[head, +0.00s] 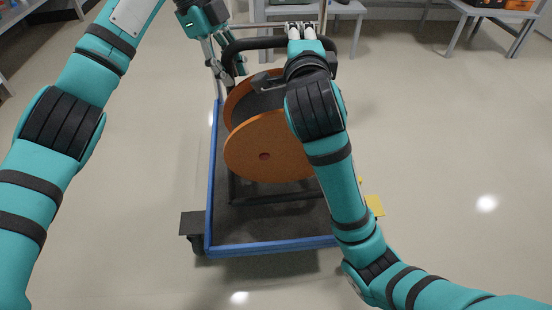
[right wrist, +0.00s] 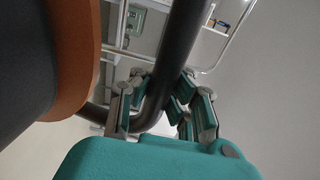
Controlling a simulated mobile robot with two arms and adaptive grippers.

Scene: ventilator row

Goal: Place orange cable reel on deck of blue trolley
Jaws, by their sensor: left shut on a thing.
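The orange cable reel (head: 264,148) has two orange discs around a dark core and sits in a black tube frame (head: 262,43). In the head view it is over the dark deck (head: 265,228) of the blue trolley (head: 270,250); I cannot tell whether the frame touches the deck. My left gripper (head: 228,62) is shut on the frame's upper left side. My right gripper (right wrist: 163,108) has its fingers apart on either side of a bent black tube (right wrist: 155,108), beside the reel's orange rim (right wrist: 78,70). My right arm hides the reel's right part.
A grey table (head: 315,8) stands behind the trolley, and another (head: 470,10) with orange and dark items is at the back right. A yellow piece (head: 375,205) shows at the trolley's right side. The floor left and right is clear.

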